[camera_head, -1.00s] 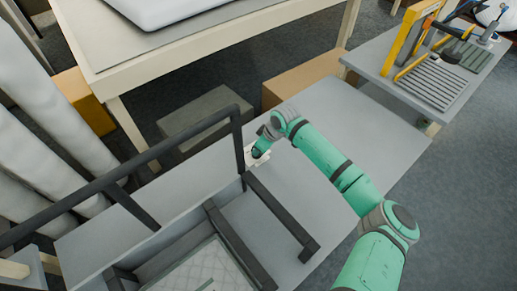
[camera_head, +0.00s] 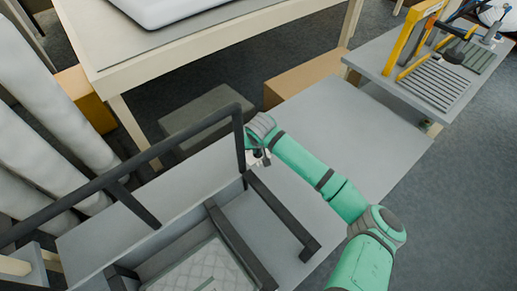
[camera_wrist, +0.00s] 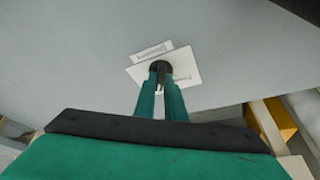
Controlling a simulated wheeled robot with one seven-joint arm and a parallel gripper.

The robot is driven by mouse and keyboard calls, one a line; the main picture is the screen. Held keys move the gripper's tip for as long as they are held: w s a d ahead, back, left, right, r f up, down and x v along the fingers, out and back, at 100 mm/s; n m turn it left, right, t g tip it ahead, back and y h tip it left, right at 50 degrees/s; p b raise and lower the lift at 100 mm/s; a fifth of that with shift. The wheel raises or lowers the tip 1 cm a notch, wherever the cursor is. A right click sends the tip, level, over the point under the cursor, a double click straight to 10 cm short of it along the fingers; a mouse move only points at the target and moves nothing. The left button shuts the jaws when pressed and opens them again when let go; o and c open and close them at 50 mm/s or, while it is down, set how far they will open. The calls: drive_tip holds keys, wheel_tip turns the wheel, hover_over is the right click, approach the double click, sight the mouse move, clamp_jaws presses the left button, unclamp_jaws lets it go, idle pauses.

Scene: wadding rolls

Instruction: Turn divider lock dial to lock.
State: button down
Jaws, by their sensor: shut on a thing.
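The divider lock dial (camera_wrist: 159,68) is a small dark round knob on a white plate (camera_wrist: 189,73) in the wrist view. The plate is fixed to a grey surface and bears a small label strip above the dial. My gripper (camera_wrist: 161,80) has its two green fingers on either side of the dial and is shut on it. In the head view my gripper (camera_head: 257,158) is at the grey worktop beside the dark upright frame post. There the dial is hidden by my arm, and its markings are too small to read.
A dark rail frame (camera_head: 120,190) stands just left of my gripper, with dark bars (camera_head: 282,215) below. White rolls (camera_head: 40,150) stand at the left. A cream table (camera_head: 200,50) is behind. A side table with a yellow-framed tool (camera_head: 410,45) is at upper right.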

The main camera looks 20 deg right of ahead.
drive_tip(key=shift+m, duration=0.6)
drive_tip(key=c, duration=1.8)
unclamp_jaws()
drive_tip(key=shift+w, duration=0.1)
drive_tip(key=shift+a, duration=0.1)
